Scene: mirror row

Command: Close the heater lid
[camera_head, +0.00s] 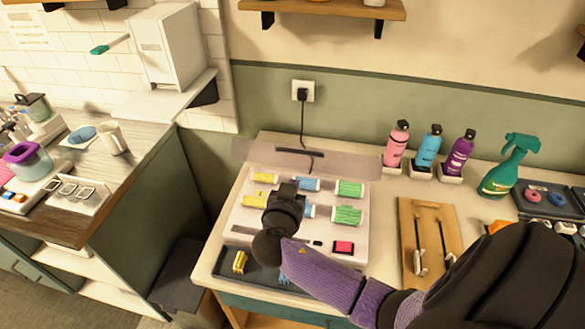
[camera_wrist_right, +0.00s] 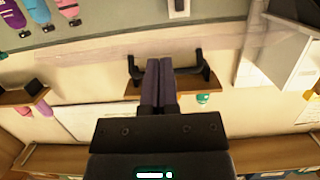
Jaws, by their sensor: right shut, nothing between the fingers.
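My right gripper (camera_head: 288,188) is over the rollers, in front of the raised lid and apart from the handle. In the right wrist view my right fingers (camera_wrist_right: 158,84) are together and empty; the see-through lid (camera_wrist_right: 90,48) spans behind them. My left gripper is in neither view.
A red switch (camera_head: 343,247) is on the heater's front. Pink (camera_head: 396,146), blue (camera_head: 428,150) and purple bottles (camera_head: 459,154) and a green spray bottle (camera_head: 508,168) stand right of the lid. A wooden board (camera_head: 408,235) with tongs lies right of the heater. A wall plug (camera_head: 302,92) is behind.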

